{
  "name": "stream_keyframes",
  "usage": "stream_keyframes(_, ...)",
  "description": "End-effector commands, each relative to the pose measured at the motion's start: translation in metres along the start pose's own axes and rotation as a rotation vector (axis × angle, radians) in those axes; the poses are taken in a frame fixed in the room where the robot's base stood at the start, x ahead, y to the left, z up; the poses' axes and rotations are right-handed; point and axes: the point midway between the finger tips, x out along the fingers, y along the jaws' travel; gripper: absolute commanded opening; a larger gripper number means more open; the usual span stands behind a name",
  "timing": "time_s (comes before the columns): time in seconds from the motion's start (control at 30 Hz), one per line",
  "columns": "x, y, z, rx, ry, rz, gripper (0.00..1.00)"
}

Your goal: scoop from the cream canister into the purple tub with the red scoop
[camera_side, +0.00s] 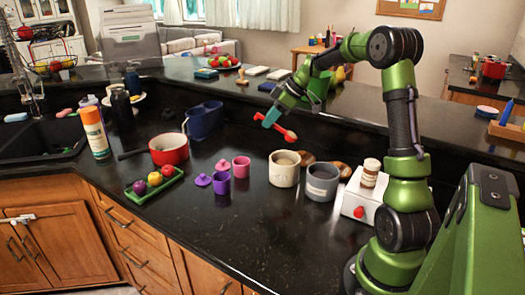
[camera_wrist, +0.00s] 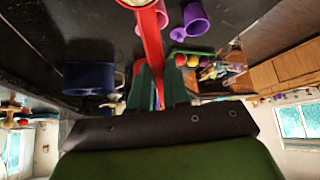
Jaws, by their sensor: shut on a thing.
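My gripper (camera_side: 272,117) is shut on the handle of the red scoop (camera_side: 290,135) and holds it in the air, above and behind the cream canister (camera_side: 284,172). In the wrist view the scoop's handle (camera_wrist: 152,48) runs up from between the fingers (camera_wrist: 158,88). Its bowl is cut off by the top edge, with a pale patch showing inside; I cannot tell how full it is. The cream canister stands open on the counter. The purple tub (camera_side: 222,185) stands open to its left, with its purple lid (camera_side: 202,180) beside it. The tub also shows in the wrist view (camera_wrist: 196,20).
A grey canister (camera_side: 322,183) stands right of the cream one. A pink tub (camera_side: 241,168) and pink lid (camera_side: 222,165) are behind the purple tub. A red pot (camera_side: 169,150), green tray (camera_side: 155,186) and navy caddy (camera_side: 206,120) stand left. The front counter is clear.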

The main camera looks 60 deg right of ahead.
Motion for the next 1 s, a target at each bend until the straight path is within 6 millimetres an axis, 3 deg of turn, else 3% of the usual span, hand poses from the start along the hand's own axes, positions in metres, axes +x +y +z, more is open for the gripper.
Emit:
stream_keyframes(0.17,0.003,-0.003,-0.003,-0.009,-0.013,-0.006,0.00)
stream_keyframes(0.27,0.019,-0.015,-0.013,-0.043,-0.036,-0.032,0.00)
stream_keyframes(0.5,0.096,-0.056,-0.073,-0.191,-0.107,-0.123,0.00)
stream_keyframes(0.7,0.150,-0.088,-0.120,-0.204,-0.158,-0.121,0.00)
stream_keyframes(0.83,0.169,-0.099,-0.142,-0.165,-0.188,-0.092,0.00)
stream_keyframes(1.0,0.168,-0.090,-0.154,-0.072,-0.223,-0.037,0.00)
